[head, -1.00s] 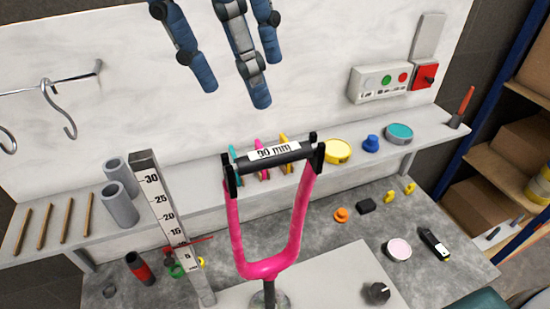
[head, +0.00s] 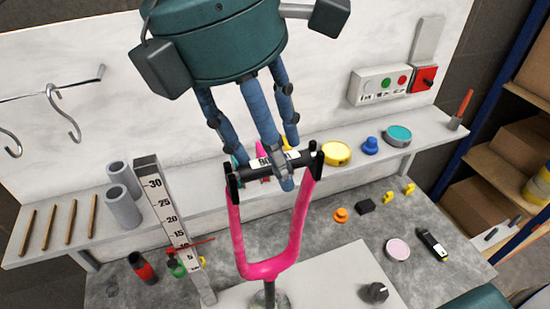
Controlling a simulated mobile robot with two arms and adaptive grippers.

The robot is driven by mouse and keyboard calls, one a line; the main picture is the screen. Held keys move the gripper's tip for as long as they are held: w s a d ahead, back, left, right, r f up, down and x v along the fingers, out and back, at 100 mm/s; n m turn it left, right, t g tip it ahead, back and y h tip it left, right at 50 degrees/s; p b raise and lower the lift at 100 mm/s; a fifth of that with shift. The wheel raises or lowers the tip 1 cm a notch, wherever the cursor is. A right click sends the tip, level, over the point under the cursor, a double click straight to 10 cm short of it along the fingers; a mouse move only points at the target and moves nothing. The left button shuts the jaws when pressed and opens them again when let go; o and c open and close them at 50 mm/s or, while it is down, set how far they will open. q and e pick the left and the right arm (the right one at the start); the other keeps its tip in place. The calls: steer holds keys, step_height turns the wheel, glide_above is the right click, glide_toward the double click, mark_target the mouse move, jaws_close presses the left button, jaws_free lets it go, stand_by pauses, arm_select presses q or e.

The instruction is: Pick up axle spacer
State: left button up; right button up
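The axle spacer (head: 250,171) is a dark bar with a white label. It lies across the black tips of an upright pink fork (head: 264,270). My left gripper (head: 267,165) hangs above it from the upper left, with a teal palm and blue fingers. One finger passes in front of the spacer and covers most of the label. The other two fingers reach down on its far side. The fingers look spread around the bar, and no firm grip on it shows.
A grey upright gauge (head: 172,225) with numbers stands left of the fork. The shelf (head: 190,215) behind holds grey tubes (head: 122,206), a yellow tin (head: 337,153) and other small items. A black knob (head: 373,293) and several small parts lie on the bench at right.

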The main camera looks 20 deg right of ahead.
arm_select(q)
steer(key=shift+f+b, duration=0.25)
steer(key=shift+b, duration=0.05)
stand_by(0.4)
jaws_close()
